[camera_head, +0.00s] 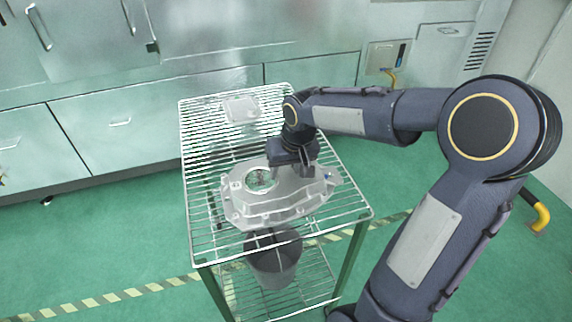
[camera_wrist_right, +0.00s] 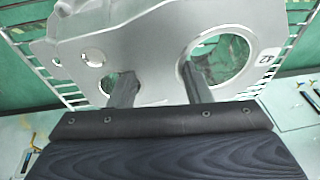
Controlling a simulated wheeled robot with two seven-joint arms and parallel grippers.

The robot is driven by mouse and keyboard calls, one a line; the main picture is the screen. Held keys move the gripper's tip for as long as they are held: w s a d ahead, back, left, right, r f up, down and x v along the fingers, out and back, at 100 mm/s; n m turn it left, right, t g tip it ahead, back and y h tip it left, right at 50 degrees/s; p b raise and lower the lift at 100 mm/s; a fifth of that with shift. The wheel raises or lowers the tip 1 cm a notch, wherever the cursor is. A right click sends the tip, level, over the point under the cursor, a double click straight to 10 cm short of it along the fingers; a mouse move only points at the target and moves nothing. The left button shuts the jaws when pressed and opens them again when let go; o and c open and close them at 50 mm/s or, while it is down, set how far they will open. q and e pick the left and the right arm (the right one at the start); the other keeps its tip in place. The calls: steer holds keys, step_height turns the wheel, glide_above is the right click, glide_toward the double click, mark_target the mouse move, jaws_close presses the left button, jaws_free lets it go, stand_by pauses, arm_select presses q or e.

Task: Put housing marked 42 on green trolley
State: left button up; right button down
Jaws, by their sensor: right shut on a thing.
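The housing (camera_head: 275,205) is a flat grey aluminium casting with round holes, lying over the wire top of the green-legged trolley (camera_head: 200,215). My right gripper (camera_head: 305,170) is at the casting's back edge, shut on it. In the right wrist view the fingers (camera_wrist_right: 158,92) reach to the casting (camera_wrist_right: 140,40), one at a small hole and one at the large round hole. A mark that looks like 42 shows beside the large hole in that view. Whether the casting rests on the wires or hangs just above them I cannot tell. My left gripper is out of view.
A small pale plate-like part (camera_head: 241,109) lies at the back of the trolley top. A dark grey bucket (camera_head: 273,262) stands on the lower shelf. Steel cabinets (camera_head: 130,125) line the wall behind. Green floor is open on the left, with a striped line (camera_head: 130,293).

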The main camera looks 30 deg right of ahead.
steer(key=c, duration=0.7)
jaws_free()
steer(key=shift+c, duration=0.2)
steer(key=a+v, duration=0.1)
steer(key=v, duration=1)
steer(key=s+a+f+t+y, duration=0.1)
steer(key=s+a+f, duration=0.1)
steer(key=s, duration=0.4)
steer(key=s+a+f+y, duration=0.1)
steer(key=s+a+f, duration=0.1)
steer(key=s, duration=0.4)
steer(key=s+a+f+n+t+y, duration=0.1)
steer(key=s+a+f, duration=0.1)
steer(key=s, duration=0.4)
steer(key=shift+a+f+t+p, duration=0.3)
steer(key=shift+a+f+p, duration=0.15)
steer(key=shift+a, duration=0.4)
